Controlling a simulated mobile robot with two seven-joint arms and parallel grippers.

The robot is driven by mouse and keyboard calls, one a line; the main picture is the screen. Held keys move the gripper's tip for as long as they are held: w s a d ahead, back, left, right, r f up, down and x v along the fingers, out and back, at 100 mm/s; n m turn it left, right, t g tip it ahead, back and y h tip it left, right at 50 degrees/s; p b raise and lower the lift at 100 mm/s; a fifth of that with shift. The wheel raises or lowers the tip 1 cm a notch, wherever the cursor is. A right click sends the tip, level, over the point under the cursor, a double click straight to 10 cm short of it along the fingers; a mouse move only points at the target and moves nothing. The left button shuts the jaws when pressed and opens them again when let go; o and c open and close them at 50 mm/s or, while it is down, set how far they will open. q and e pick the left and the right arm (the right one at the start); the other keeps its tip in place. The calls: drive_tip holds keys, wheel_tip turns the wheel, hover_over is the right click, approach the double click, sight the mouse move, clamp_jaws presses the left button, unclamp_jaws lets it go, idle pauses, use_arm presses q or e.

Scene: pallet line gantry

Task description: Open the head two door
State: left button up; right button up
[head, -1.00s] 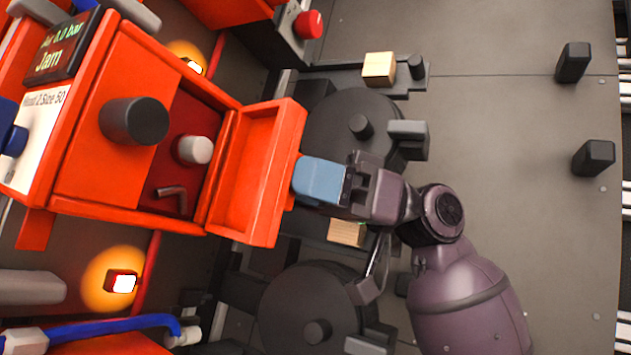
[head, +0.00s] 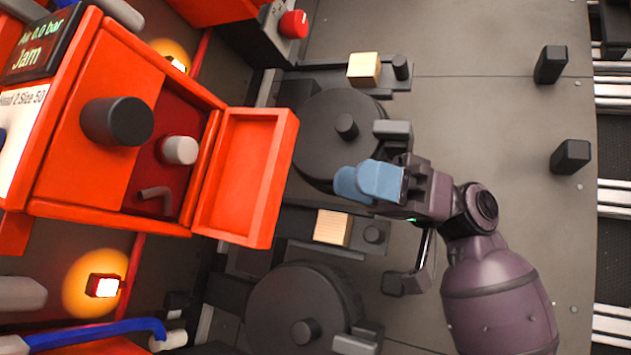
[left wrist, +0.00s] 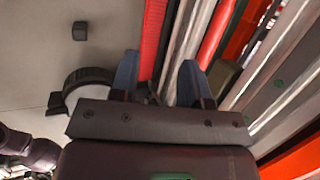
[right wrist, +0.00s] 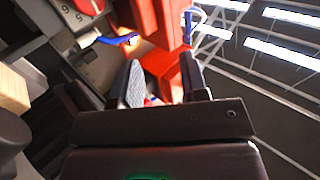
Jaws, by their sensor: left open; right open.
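The orange head two housing (head: 100,130) stands at the left of the head view, its display (head: 40,45) reading "Jam" and a label below it reading "Head 2 Size 50". Its orange door (head: 246,178) stands swung open to the right, showing a dark red interior (head: 172,185) with a pale round knob (head: 180,150) and a bent grey pin (head: 157,197). My right gripper (head: 365,184) is open and empty, to the right of the door and apart from it. In the left wrist view my left gripper (left wrist: 160,85) is open and empty; it is outside the head view.
Dark round discs (head: 340,140) with wooden blocks (head: 364,69) beside them lie beneath my right gripper. Orange lamps (head: 105,286) glow beside the housing. A blue hose (head: 100,333) runs at lower left. The grey floor plate at right is mostly clear, with two black posts (head: 551,64).

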drive_tip(key=w+d, duration=0.1)
drive_tip(key=d, duration=0.5)
idle(0.3)
